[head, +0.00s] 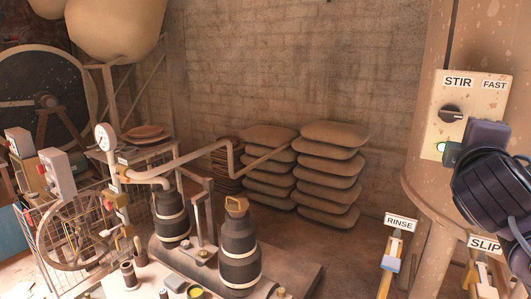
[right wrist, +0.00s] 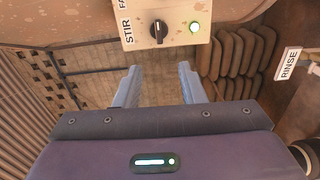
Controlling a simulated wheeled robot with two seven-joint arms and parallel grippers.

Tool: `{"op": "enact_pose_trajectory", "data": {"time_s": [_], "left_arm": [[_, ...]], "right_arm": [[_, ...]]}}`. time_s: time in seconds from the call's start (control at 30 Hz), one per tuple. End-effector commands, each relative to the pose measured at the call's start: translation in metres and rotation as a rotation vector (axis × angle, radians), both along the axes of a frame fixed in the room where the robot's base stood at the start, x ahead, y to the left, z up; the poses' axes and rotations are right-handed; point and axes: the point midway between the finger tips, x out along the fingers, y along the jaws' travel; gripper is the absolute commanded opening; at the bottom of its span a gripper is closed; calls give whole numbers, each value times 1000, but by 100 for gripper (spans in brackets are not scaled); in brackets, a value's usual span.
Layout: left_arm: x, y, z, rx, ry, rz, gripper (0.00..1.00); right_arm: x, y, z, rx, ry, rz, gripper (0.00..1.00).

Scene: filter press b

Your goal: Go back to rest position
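My right gripper (right wrist: 158,78) shows in the right wrist view with its two blue-grey fingers spread apart and nothing between them. The cream control panel marked STIR and FAST (head: 467,110) is just beyond the fingertips, apart from them. Its black knob (head: 452,115) also shows in the right wrist view (right wrist: 158,30). A green lamp (right wrist: 194,28) beside the knob is lit. In the head view my right arm comes in from the right edge, and its gripper covers the panel's lower right part. My left gripper is not in view.
RINSE (head: 400,222) and SLIP (head: 485,243) valves stand at lower right. Stacked sacks (head: 330,170) lie by the brick wall. A pump with two dark cylinders (head: 240,250) and a wire cage (head: 65,225) fill the lower left. A large round tank (head: 440,40) backs the panel.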

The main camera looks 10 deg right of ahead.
Motion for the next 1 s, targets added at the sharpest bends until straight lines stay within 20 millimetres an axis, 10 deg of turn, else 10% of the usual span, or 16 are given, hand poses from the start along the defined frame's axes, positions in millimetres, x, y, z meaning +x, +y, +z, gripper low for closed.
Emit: {"op": "enact_pose_trajectory", "data": {"time_s": [0.57, 0.77, 1.0], "left_arm": [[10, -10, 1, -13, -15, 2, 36], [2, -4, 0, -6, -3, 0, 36], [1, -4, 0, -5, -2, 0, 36]], "right_arm": [[28, 41, -131, 283, 143, 95, 36], [21, 77, -228, 523, 252, 111, 36], [-36, 142, -365, 952, 415, 16, 36]]}}
